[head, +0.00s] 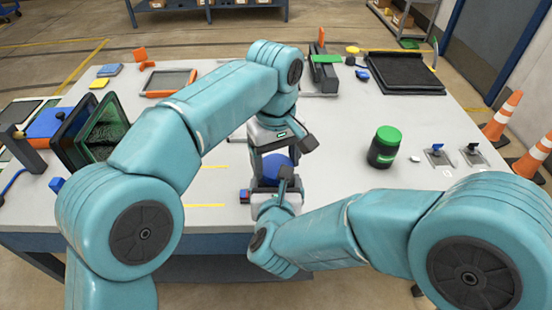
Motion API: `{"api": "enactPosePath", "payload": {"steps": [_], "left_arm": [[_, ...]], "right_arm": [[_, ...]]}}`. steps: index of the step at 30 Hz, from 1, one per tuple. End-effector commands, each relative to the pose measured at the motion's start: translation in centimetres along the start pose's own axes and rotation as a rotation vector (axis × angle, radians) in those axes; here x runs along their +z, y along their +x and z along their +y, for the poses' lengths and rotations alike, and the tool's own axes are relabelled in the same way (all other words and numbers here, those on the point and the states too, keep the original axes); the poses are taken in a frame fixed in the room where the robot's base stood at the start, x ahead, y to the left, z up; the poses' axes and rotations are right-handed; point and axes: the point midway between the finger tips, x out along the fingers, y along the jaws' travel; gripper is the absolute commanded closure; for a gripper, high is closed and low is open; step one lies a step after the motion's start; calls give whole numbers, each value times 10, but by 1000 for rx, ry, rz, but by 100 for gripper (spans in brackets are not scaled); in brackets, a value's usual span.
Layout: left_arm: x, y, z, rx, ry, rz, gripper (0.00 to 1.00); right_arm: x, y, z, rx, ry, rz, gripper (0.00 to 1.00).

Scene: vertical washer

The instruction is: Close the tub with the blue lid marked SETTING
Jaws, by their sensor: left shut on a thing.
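My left gripper (277,165) reaches down near the front middle of the table, shut on a round blue lid (275,170). Only part of the lid shows between the gripper parts, and no marking on it can be read. What is under the lid is hidden by my grippers, so I cannot tell whether it touches a tub. My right gripper (286,182) is just in front of the lid, close to the left one; its fingers are too small and overlapped to show whether they are open.
A dark tub with a green lid (386,147) stands to the right, a small white piece (415,158) beside it. Switches (437,155) lie further right. A black tray (404,72) is at the back right, dark framed panels (99,127) at the left. The table between is mostly clear.

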Motion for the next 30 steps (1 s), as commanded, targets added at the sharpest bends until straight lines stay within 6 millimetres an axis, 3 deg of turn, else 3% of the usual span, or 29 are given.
{"api": "enactPosePath", "payload": {"steps": [4,12,15,19,28,29,30], "left_arm": [[0,0,0,-1,167,0,62],[0,0,0,-5,831,0,62],[0,0,0,-5,1003,0,62],[0,0,0,-6,1114,1,62],[0,0,0,-6,1129,0,62],[0,0,0,-6,1129,0,16],[0,0,0,-6,1128,0,3]], "right_arm": [[1,0,0,0,0,-1,99],[1,0,0,0,0,-1,99],[1,0,0,0,0,-1,99],[1,0,0,0,0,-1,99],[1,0,0,0,1,-1,99],[1,0,0,0,1,-1,99],[1,0,0,0,1,-1,99]]}}
